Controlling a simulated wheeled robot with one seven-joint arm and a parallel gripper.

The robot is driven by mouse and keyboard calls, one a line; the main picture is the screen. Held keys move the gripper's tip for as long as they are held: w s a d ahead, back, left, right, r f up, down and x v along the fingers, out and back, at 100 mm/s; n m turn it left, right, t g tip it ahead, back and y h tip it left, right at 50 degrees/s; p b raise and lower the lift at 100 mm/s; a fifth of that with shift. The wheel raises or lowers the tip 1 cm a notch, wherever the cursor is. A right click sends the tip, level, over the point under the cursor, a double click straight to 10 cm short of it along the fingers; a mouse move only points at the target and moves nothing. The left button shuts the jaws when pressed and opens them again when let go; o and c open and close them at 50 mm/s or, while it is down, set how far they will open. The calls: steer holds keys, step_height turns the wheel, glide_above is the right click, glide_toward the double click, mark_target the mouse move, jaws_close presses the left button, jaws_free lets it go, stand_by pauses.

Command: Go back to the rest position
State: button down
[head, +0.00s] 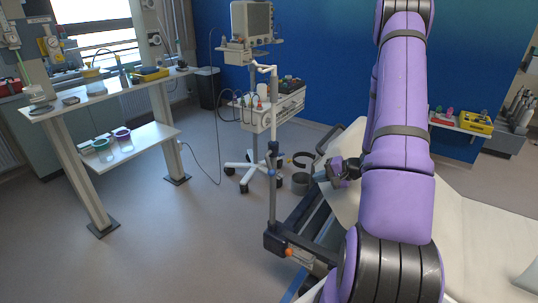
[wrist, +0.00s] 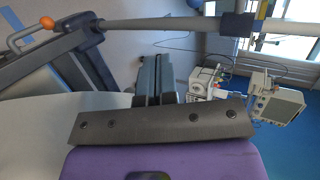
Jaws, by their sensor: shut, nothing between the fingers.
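My purple arm reaches up and across the right half of the head view. My gripper (head: 322,174) shows left of the arm, above the near side of the stretcher (head: 468,232), partly hidden by my own wrist. In the wrist view the two dark fingers of my gripper (wrist: 158,60) lie together, shut and empty. The stretcher's pale surface (wrist: 40,140) and its side rail with an orange knob (wrist: 46,22) show at the left of that view.
A wheeled monitor cart (head: 272,105) stands behind the stretcher's rail. A white shelf table (head: 115,88) stands at the left. A small shelf with a yellow box (head: 478,122) is on the blue wall at the right. The floor (head: 180,235) between table and stretcher is clear.

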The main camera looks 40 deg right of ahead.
steer(key=a+r+n+g+y, duration=0.1)
steer(key=a+r+n+g, duration=0.65)
steer(key=a+r, duration=1.25)
steer(key=s+a+r+n+t+h, duration=0.1)
steer(key=s+a+r+n+h, duration=0.1)
steer(key=s+r, duration=0.6)
steer(key=s+a+r+n+t+h, duration=0.2)
steer(key=s+a+r+h, duration=0.3)
steer(key=s, duration=0.4)
step_height(320, 180, up, 3)
steer(key=shift+s+a+f+n+h, duration=0.1)
steer(key=shift+s+a+n+h, duration=0.25)
steer(key=shift+a+n, duration=0.4)
